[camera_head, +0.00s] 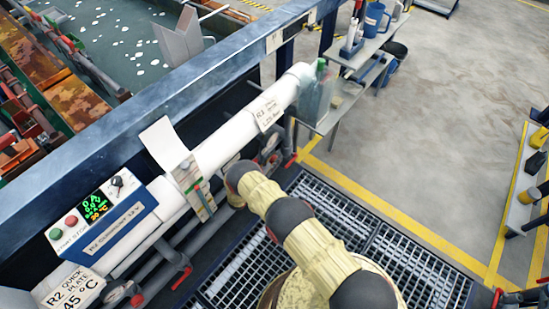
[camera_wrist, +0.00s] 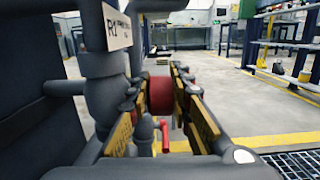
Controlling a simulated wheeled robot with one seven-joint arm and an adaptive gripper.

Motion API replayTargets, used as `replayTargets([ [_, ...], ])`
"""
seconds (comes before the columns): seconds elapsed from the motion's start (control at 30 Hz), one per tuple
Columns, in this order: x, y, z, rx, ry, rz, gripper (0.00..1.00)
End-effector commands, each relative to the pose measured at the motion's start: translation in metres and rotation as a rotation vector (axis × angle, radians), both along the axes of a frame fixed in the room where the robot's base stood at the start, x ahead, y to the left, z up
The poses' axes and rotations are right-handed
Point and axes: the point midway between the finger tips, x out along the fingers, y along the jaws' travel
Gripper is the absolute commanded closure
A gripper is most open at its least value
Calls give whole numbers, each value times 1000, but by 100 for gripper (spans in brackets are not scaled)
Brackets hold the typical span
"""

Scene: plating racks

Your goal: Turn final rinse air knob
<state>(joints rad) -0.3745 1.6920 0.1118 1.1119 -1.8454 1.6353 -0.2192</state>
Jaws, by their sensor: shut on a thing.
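My gripper (camera_wrist: 161,80) shows in the wrist view, with its two yellow-and-black fingers on either side of a red round knob (camera_wrist: 161,97). The fingers are shut on this knob, which sits beside grey pipework. I cannot read a label that names it as the final rinse air knob. In the head view my arm reaches to the pipes below the tank edge, and the gripper and knob are mostly hidden there.
A red lever (camera_wrist: 165,138) lies just below the knob. A thick grey pipe (camera_wrist: 106,100) with an R1 sign (camera_wrist: 117,28) stands close on the left. In the head view a control box (camera_head: 97,220) and white pipe (camera_head: 228,138) line the tank.

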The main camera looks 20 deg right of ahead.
Motion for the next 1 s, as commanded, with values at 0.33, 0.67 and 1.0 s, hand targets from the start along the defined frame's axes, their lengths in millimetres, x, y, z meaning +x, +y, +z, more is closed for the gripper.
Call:
replayTargets([
  [0.33,0,0,0,0,-2,0,74],
  [0.67,0,0,0,-2,-1,0,71],
  [1.0,-1,0,-5,-95,-68,0,71],
])
